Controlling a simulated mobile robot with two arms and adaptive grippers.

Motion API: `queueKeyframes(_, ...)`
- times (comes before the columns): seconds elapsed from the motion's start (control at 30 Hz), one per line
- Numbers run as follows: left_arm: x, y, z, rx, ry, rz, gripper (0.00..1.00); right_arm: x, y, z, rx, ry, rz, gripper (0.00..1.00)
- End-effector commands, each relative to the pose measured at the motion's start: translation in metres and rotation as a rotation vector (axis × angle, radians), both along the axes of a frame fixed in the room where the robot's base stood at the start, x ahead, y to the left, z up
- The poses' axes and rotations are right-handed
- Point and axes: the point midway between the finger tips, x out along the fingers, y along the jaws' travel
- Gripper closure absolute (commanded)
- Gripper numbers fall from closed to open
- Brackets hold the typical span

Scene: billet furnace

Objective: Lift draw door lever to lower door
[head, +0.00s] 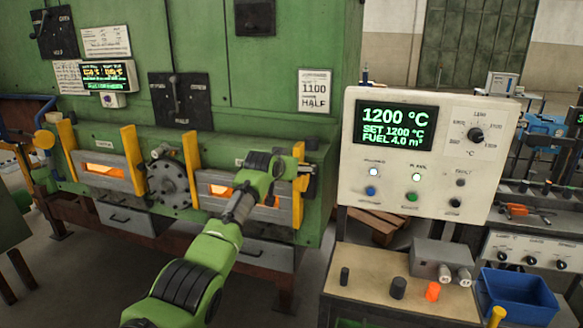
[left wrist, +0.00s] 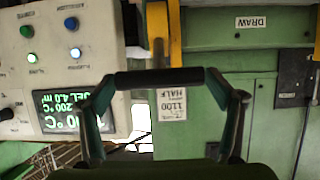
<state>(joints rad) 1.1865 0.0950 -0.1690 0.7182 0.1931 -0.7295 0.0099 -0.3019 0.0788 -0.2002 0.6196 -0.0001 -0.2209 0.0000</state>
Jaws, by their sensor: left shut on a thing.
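The draw door (head: 262,212) is a grey panel in a yellow-edged frame on the green furnace, at the middle of the head view. An orange glow shows in its opening. My left gripper (head: 298,160) is at the frame's upper right corner, partly hiding the door. In the left wrist view my left gripper (left wrist: 160,78) is shut with the black grip bar of the draw door lever (left wrist: 160,79) between its fingertips. The lever's arm is mostly hidden in both views. A DRAW label (left wrist: 251,22) shows on the green wall. My right gripper is not in view.
A control console (head: 415,160) with a lit screen stands close to the right of my left gripper. A bench (head: 385,300) with knobs and a blue bin (head: 517,296) is at the lower right. A round grey wheel (head: 169,185) and the other door (head: 103,170) are to the left.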

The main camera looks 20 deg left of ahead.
Motion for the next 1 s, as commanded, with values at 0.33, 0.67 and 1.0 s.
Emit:
queueKeyframes(0.33, -0.001, 0.000, -0.005, 0.001, 0.009, 0.000, 0.00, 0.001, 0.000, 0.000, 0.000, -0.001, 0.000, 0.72)
queueKeyframes(0.67, -0.003, 0.000, -0.002, 0.000, 0.005, -0.001, 0.00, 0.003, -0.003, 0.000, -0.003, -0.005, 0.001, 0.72)
queueKeyframes(1.0, -0.028, 0.001, 0.008, 0.000, 0.004, 0.000, 0.00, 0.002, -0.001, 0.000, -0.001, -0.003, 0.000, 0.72)
